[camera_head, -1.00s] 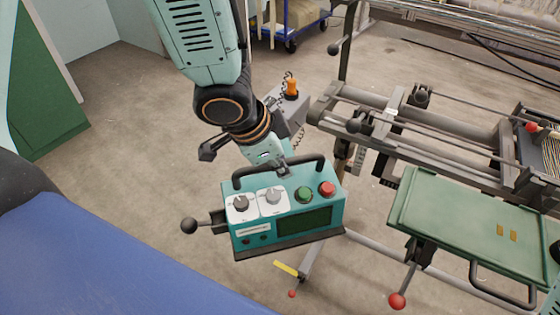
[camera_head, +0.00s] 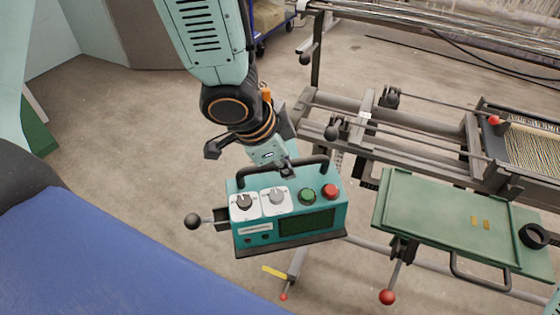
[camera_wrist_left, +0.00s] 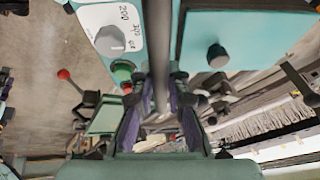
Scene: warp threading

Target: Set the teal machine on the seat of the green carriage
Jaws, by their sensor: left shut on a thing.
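The teal machine (camera_head: 290,212) hangs in the middle of the head view, with two dials, a green and a red button and a dark screen. My left gripper (camera_head: 285,168) is shut on its black top handle and holds it in the air. In the left wrist view the fingers (camera_wrist_left: 160,105) close around the handle bar, and the machine's dial face (camera_wrist_left: 108,35) shows at the top. The green carriage (camera_head: 455,222) is to the right of the machine, its flat green seat bare on the left and apart from the machine. My right gripper is not in view.
A loom frame with dark rails (camera_head: 420,135) runs behind the carriage. A red-knobbed lever (camera_head: 387,297) hangs below the seat. Open floor (camera_head: 120,130) lies to the left.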

